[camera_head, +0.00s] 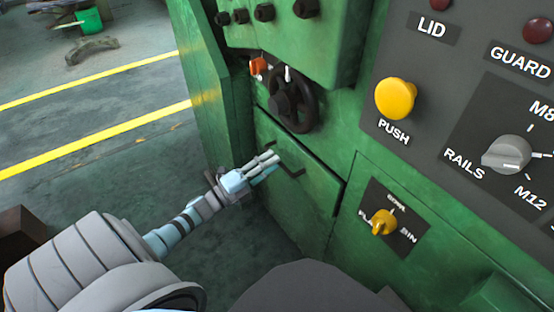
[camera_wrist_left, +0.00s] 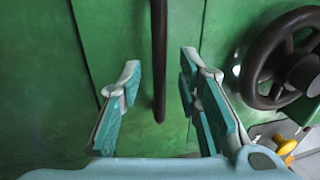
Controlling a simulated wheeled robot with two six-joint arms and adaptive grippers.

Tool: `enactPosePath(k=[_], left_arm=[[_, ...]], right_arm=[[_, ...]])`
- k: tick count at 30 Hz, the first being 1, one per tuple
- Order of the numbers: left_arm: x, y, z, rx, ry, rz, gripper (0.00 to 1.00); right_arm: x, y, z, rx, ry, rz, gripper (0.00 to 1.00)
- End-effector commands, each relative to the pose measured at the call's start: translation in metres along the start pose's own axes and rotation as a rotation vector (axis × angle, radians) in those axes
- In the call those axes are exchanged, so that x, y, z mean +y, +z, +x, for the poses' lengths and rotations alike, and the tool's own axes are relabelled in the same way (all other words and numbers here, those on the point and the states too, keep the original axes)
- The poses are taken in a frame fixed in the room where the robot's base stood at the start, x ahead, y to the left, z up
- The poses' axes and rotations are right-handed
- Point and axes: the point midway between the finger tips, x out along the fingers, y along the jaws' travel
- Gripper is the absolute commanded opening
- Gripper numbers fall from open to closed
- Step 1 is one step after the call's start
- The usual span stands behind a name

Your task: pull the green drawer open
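The green drawer (camera_head: 313,197) is low in the green machine, below a dark handwheel. Its front looks flush with the machine. Its dark bar handle (camera_head: 293,172) is partly hidden behind my left gripper (camera_head: 269,163) in the head view. In the left wrist view the handle (camera_wrist_left: 159,60) runs upright between the two fingers of my left gripper (camera_wrist_left: 160,68). The fingers are apart, with a gap visible on both sides of the bar. Whether the fingertips reach past the bar is hard to tell. My right gripper is not in view.
The handwheel (camera_head: 292,104) sits just above the drawer; it also shows in the left wrist view (camera_wrist_left: 285,58). A yellow-knobbed switch (camera_head: 384,222) is to the drawer's right. A green panel (camera_head: 208,90) stands to the left.

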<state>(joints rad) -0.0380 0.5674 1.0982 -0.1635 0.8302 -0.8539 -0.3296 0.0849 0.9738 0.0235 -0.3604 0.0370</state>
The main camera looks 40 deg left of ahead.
Motion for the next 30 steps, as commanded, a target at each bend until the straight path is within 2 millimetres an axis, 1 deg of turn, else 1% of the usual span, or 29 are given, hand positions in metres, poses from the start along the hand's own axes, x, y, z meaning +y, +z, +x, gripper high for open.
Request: enactPosePath(k=[1,3,6,13,18,19,30], left_arm=[[0.002,0.000,0.010,-0.001,-0.003,-0.001,0.31],[0.002,0.000,0.020,0.000,-0.002,-0.001,0.31],[0.001,0.000,0.027,-0.001,0.000,-0.003,0.31],[0.001,0.000,0.029,-0.001,0.001,-0.003,0.31],[0.001,0.000,0.028,-0.001,0.002,-0.003,0.04],[0.001,0.000,0.028,-0.001,0.002,-0.003,0.00],[0.001,0.000,0.028,0.000,0.003,-0.003,0.00]], right_arm=[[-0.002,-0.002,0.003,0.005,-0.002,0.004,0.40],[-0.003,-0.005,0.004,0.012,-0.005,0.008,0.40],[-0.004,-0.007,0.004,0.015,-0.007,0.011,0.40],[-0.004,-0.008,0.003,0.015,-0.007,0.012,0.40],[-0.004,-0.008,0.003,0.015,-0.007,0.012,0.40],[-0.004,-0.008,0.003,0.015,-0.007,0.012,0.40],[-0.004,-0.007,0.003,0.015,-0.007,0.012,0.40]])
